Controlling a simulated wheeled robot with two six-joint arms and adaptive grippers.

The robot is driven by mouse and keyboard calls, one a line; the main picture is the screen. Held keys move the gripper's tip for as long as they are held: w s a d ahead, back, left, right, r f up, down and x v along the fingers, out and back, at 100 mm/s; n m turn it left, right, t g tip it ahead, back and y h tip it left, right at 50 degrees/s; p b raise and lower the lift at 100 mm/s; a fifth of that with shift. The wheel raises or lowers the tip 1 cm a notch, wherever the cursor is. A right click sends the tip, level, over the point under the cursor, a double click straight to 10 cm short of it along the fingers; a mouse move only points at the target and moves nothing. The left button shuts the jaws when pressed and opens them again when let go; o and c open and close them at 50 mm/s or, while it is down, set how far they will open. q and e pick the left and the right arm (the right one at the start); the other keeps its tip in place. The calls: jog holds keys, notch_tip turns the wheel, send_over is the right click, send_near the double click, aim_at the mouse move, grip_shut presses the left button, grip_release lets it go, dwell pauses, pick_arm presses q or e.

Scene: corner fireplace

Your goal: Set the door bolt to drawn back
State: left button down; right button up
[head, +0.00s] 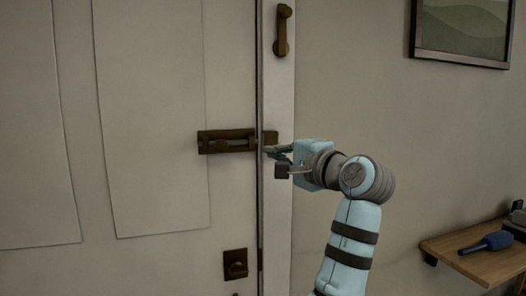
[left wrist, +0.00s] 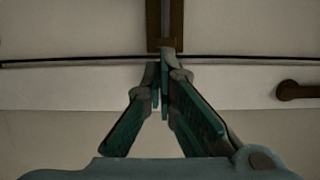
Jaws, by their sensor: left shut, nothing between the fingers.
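The brown metal door bolt (head: 228,141) is mounted level on the pale door, near its right edge. Its keeper (head: 270,137) sits on the frame across the gap. I cannot tell whether the bar crosses the gap. In the left wrist view the bolt (left wrist: 165,22) runs up from the door edge. My left gripper (head: 270,152) is shut and empty, its tips at the frame side of the gap, by the keeper. The shut fingertips (left wrist: 162,72) hide part of the keeper in the wrist view. I cannot tell whether they touch it. My right gripper is out of view.
A brown handle (head: 283,30) is fixed to the frame above. A small brown lock plate (head: 235,264) is low on the door. A wooden shelf (head: 475,262) with a blue microphone-like object (head: 488,242) is at lower right. A picture (head: 462,32) hangs at upper right.

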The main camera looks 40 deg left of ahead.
pick_arm(q)
jog(key=v, duration=0.3)
jog(key=shift+s+d+r, duration=0.1)
jog(key=shift+s+d, duration=0.15)
jog(key=shift+s, duration=0.2)
jog(key=shift+s, duration=0.1)
